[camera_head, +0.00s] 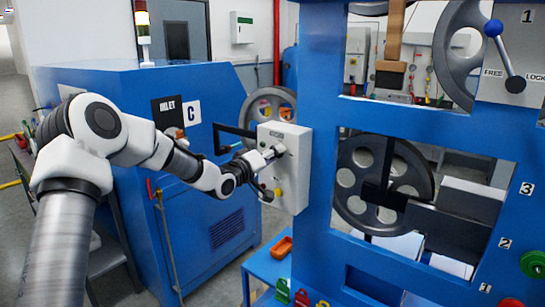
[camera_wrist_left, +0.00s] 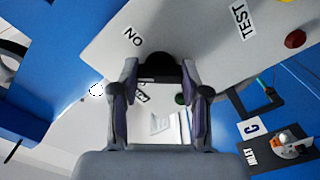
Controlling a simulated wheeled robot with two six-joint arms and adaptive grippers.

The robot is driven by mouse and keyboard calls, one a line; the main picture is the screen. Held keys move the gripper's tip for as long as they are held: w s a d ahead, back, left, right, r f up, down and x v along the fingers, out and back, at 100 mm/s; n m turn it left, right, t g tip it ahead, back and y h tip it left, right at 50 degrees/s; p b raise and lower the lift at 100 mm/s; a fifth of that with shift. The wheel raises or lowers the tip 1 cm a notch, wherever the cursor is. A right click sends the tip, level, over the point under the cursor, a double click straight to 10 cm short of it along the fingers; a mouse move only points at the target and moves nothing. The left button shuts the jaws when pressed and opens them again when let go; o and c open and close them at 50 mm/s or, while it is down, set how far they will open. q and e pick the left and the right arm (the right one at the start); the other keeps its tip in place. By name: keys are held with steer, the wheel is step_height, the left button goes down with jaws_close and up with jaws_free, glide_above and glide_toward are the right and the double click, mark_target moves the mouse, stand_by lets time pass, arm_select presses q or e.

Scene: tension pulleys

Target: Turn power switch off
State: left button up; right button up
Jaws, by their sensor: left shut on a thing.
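The power switch (camera_wrist_left: 163,68) is a black knob on a light grey control panel (camera_head: 292,190), which also fills the top of the left wrist view (camera_wrist_left: 195,30). My left gripper (camera_head: 276,153) is at the upper part of the panel. In the left wrist view my left gripper (camera_wrist_left: 162,82) has its two fingers on either side of the knob and is shut on it. Another label between the fingers is partly hidden and unreadable. My right gripper is not in view.
A "TEST" label (camera_wrist_left: 240,22) and a red button (camera_wrist_left: 295,39) are on the panel. A blue cabinet (camera_head: 215,215) stands behind my left arm. A blue machine frame (camera_head: 318,110) stands right of the panel.

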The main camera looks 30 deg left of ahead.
arm_select(q)
steer(key=shift+n, duration=4.2)
steer(key=o, duration=1.1)
steer(key=shift+o, duration=0.2)
steer(key=s, duration=1.1)
steer(key=shift+s+a, duration=0.35)
steer(key=shift+a, duration=0.1)
steer(key=shift+s, duration=0.1)
